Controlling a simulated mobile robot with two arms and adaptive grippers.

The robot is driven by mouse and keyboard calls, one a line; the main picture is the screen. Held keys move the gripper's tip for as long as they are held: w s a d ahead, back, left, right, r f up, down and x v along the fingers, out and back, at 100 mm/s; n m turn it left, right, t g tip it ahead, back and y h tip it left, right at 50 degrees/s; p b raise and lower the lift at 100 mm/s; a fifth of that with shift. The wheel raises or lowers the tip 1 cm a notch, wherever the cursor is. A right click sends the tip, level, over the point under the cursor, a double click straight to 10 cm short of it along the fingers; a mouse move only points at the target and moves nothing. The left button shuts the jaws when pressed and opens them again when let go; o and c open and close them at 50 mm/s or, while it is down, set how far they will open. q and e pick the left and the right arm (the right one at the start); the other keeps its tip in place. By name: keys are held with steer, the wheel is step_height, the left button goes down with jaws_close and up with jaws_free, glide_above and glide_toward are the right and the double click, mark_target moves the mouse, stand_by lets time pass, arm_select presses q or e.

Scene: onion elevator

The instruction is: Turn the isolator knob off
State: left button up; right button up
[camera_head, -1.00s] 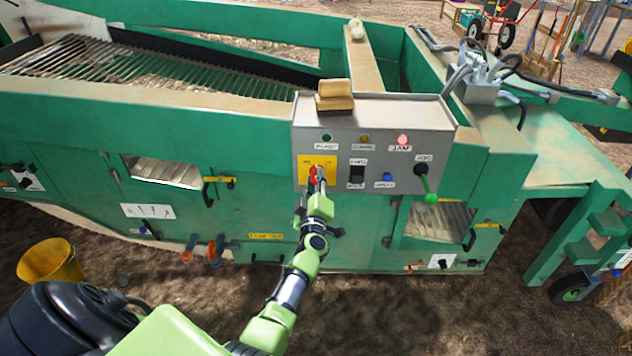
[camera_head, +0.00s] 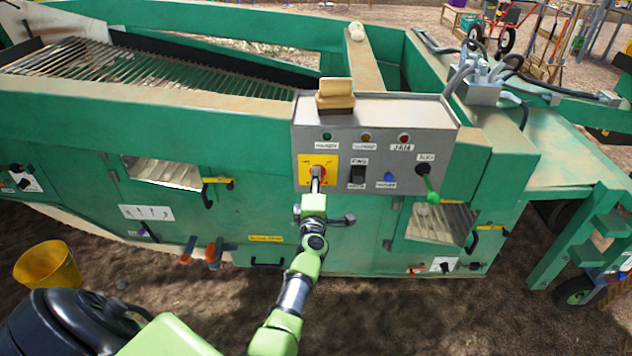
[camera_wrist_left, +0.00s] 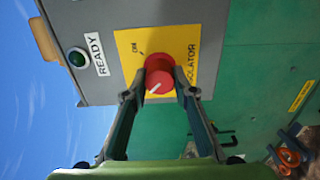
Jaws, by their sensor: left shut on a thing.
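The red isolator knob (camera_head: 319,172) sits on a yellow plate (camera_head: 304,163) on the grey control panel. In the left wrist view the knob (camera_wrist_left: 159,65) has a white pointer mark on its face, slanted in the picture, and the yellow plate (camera_wrist_left: 206,48) reads ISOLATOR. My left gripper (camera_head: 317,180) reaches up to the knob from below. In the left wrist view its two fingers (camera_wrist_left: 160,80) lie on either side of the knob, shut on it. Parts of the plate's lettering are hidden by the fingers. My right gripper is not in view.
The panel carries a black rocker switch (camera_head: 358,173), a blue button (camera_head: 389,177) and a green-tipped lever (camera_head: 428,185) right of the knob. Three lamps sit above. A yellow bucket (camera_head: 48,264) stands at lower left.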

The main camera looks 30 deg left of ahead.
arm_select(q)
steer(key=shift+f, duration=0.1)
stand_by(0.3)
steer(key=o, duration=1.1)
